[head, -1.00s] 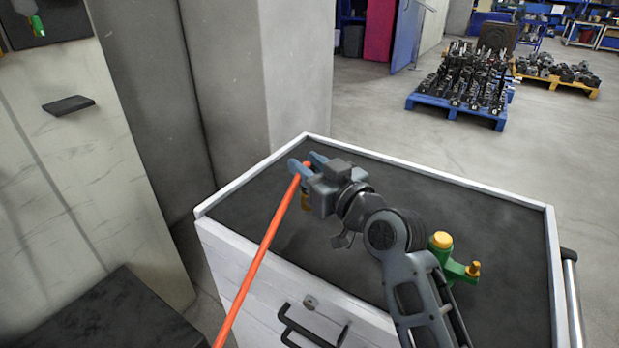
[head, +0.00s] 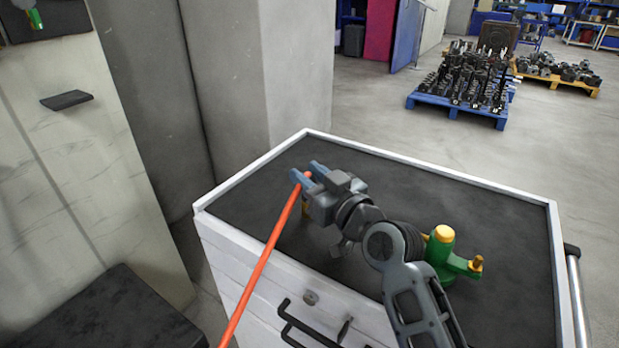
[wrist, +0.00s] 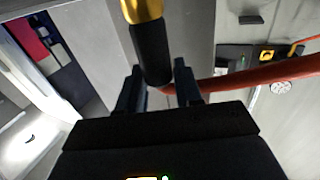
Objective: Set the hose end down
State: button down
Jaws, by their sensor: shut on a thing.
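My gripper (head: 307,172) is shut on the hose end, above the left part of the cart's dark top (head: 390,190). The orange hose (head: 262,262) runs from the jaws down to the left, over the cart's front edge. In the wrist view, a black sleeve (wrist: 152,55) with a brass-coloured tip (wrist: 142,9) is between my fingers (wrist: 160,85), and the hose (wrist: 262,74) leaves to the right. In the head view only a little yellow of the tip shows below the gripper. I cannot tell whether it touches the top.
A concrete pillar (head: 290,70) stands behind. A blue pallet of dark parts (head: 458,105) is on the floor.

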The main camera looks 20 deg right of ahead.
jog(key=shift+f, duration=0.3)
jog(key=c, duration=1.1)
grip_release()
jog(key=shift+f, duration=0.1)
jog(key=shift+c, duration=0.2)
jog(key=o, duration=0.4)
jog(key=shift+f, duration=0.2)
jog(key=shift+r+p, duration=0.55)
jog(key=shift+p, duration=0.15)
jog(key=v, duration=0.4)
jog(key=b+v, duration=0.1)
jog(key=v, duration=0.3)
jog(key=r+v, duration=0.1)
jog(key=v, duration=0.3)
